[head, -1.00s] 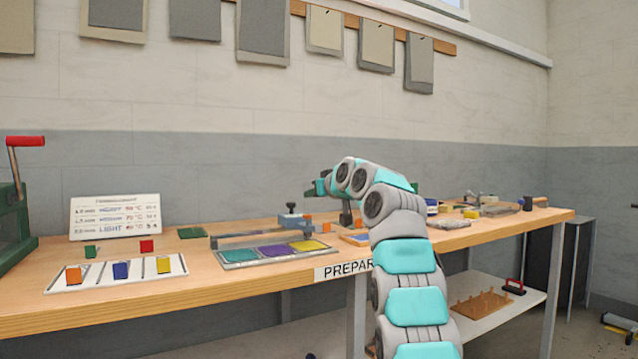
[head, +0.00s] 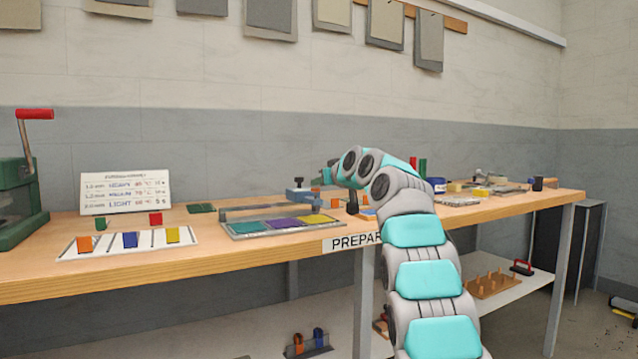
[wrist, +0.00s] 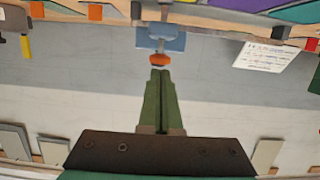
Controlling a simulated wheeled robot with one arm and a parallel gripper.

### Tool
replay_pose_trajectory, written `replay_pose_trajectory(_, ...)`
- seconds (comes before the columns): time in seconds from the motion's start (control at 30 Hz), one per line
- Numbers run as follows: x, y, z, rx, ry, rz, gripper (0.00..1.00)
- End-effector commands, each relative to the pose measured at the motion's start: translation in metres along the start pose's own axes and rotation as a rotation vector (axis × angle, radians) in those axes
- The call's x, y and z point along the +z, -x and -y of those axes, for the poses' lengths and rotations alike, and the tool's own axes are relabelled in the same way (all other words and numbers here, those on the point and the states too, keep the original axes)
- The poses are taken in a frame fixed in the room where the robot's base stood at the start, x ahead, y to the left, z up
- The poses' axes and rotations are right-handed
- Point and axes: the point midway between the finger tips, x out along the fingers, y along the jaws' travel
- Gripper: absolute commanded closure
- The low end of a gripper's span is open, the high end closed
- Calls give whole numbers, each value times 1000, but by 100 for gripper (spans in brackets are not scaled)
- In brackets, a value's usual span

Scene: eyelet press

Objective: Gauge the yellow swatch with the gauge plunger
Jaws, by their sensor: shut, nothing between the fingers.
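A flat yellow swatch (head: 315,219) lies at the right end of a grey tray (head: 236,236), beside purple and teal ones. Behind the tray is a blue-grey block with a dark knob (head: 299,187), which looks like the gauge. In the wrist view, which is upside down, a blue body (wrist: 174,41) with an orange knob (wrist: 158,60) is just beyond my gripper (wrist: 160,72). My gripper's green fingers are shut and empty, pointing at the knob; contact is unclear. My arm hides part of the bench.
The white board (head: 72,252) also holds orange and blue pieces. A lettered sign (head: 125,193) stands behind it, with a green press (head: 20,200) at far left. More small items crowd the bench's right end. The front edge is mostly clear.

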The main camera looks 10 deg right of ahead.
Motion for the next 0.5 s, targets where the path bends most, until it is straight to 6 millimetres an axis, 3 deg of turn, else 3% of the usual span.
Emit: replay_pose_trajectory(0.5,22,-6,0,0,-1,4,100)
